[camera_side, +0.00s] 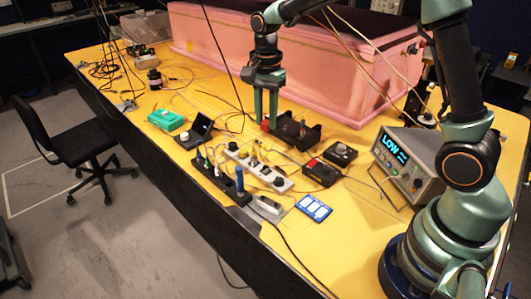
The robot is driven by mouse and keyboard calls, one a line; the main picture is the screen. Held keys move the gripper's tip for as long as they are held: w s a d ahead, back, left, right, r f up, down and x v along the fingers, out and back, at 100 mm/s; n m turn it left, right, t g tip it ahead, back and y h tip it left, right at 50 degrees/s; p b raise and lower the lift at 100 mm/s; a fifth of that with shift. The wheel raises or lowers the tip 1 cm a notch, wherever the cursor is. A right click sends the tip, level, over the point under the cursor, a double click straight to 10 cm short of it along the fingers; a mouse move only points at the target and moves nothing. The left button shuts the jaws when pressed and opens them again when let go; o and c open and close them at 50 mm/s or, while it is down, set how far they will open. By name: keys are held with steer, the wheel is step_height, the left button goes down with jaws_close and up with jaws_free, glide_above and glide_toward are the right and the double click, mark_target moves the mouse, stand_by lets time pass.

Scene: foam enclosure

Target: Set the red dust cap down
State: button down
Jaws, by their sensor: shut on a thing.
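The red dust cap (265,126) is a small red piece low between the fingertips of my gripper (265,122). My gripper points straight down over the yellow table and is shut on the cap. The cap is just left of a black block-shaped device (296,131). I cannot tell whether the cap touches the table or the device. The fingers hide part of the cap.
A pink foam enclosure (290,70) stands behind my gripper. In front are a white strip with fittings (258,167), a black power strip (225,183) and dark boxes (321,173). A lit instrument (405,165) stands right. Cables cross the yellow table (330,255).

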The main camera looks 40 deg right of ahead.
step_height(320, 180, up, 5)
steer(key=shift+f, duration=0.1)
steer(key=shift+r, duration=0.4)
steer(key=shift+s+a+r, duration=0.2)
steer(key=shift+s+r, duration=0.05)
steer(key=s+a, duration=0.5)
steer(key=s, duration=0.3)
glide_above(295, 230)
steer(key=f, duration=0.2)
step_height(295, 230, down, 20)
steer(key=shift+r, duration=0.2)
steer(key=shift+f, duration=0.2)
steer(key=c, duration=0.6)
jaws_free()
